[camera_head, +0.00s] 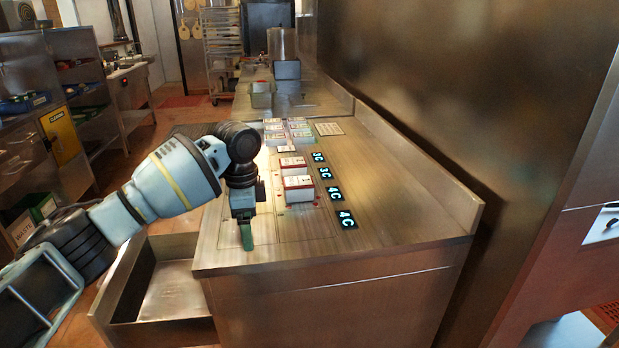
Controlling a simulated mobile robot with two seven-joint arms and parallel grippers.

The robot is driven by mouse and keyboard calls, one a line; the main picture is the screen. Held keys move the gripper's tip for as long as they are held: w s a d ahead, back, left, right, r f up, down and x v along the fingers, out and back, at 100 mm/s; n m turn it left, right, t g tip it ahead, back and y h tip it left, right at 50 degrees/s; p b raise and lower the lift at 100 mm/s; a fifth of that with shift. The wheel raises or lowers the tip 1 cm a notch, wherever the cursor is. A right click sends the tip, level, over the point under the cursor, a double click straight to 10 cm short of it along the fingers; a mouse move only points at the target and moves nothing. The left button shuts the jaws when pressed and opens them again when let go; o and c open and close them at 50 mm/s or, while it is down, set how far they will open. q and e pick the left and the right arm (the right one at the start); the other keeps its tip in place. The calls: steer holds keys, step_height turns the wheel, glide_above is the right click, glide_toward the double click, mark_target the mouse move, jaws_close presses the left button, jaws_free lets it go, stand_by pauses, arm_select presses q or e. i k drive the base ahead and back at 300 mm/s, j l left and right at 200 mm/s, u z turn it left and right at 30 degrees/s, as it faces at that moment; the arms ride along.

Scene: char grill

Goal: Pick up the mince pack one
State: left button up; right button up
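My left gripper (245,234), with dark green fingers, points down over the front left part of the counter. Its fingers overlap from this side, so I cannot tell whether it is open or shut; nothing shows between them. A white-topped pack with red sides (298,189) sits on the counter to the right of the gripper, apart from it. A second similar pack (293,162) is just behind it. The labels are too small to read, so I cannot tell which is mince pack one. My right gripper is not in view.
Several more packs (286,133) stand farther back on the steel counter (400,190). Lit displays (346,219) reading 3C and 4C run along their right. A raised edge and wall bound the right side. The counter front is clear; a lower steel tray (175,290) is at left.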

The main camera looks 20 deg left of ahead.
mark_target(299, 188)
steer(key=i, duration=0.95)
